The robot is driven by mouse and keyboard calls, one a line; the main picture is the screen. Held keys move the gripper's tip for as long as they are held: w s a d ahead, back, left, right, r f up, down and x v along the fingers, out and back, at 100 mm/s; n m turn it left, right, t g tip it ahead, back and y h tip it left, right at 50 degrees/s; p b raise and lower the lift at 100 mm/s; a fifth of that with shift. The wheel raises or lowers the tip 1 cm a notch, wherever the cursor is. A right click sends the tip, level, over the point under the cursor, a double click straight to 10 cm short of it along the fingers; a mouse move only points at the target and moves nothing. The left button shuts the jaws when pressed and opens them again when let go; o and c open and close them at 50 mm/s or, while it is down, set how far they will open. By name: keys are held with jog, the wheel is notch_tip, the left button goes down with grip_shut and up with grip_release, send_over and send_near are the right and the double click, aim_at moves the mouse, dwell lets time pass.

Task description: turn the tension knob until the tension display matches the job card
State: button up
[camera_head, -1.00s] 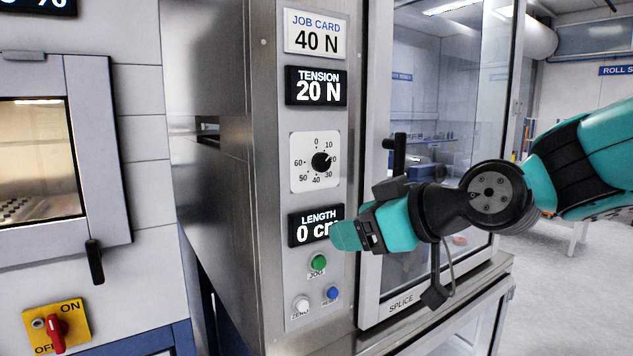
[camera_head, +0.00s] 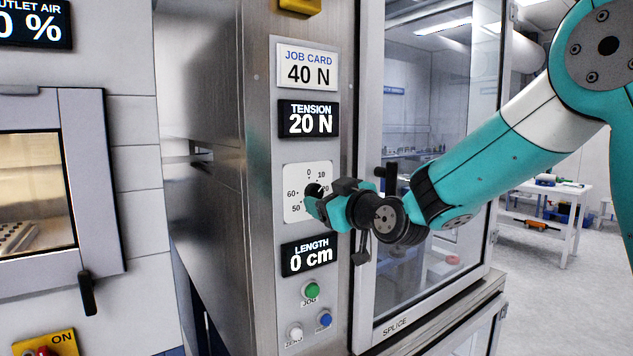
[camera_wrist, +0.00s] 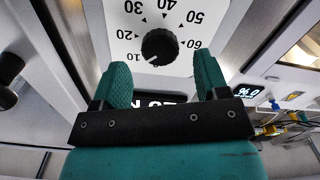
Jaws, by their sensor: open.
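The job card (camera_head: 308,67) reads 40 N in the head view. The tension display (camera_head: 309,120) below it reads 20 N. The tension knob (camera_head: 313,189) is black, on a white dial plate (camera_head: 292,176); my gripper (camera_head: 320,208) hides part of both. In the wrist view the knob (camera_wrist: 160,47) shows whole, with dial numbers around it. My gripper (camera_wrist: 163,78) is open there, its teal fingers spread either side of the knob's line and apart from it. The knob lies just beyond the fingertips.
The length display (camera_head: 309,257) reads 0 cm below the dial. Green (camera_head: 312,290), blue (camera_head: 324,320) and white (camera_head: 295,332) buttons sit under it. A glass door with a black handle (camera_head: 388,178) stands right of the panel, close to my wrist.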

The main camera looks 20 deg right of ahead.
aim_at(317, 195)
jog(key=shift+p+x, duration=0.55)
jog(key=shift+x, duration=1.4)
jog(key=c, duration=0.9)
jog(key=shift+c, duration=0.2)
jog(key=shift+f, duration=0.1)
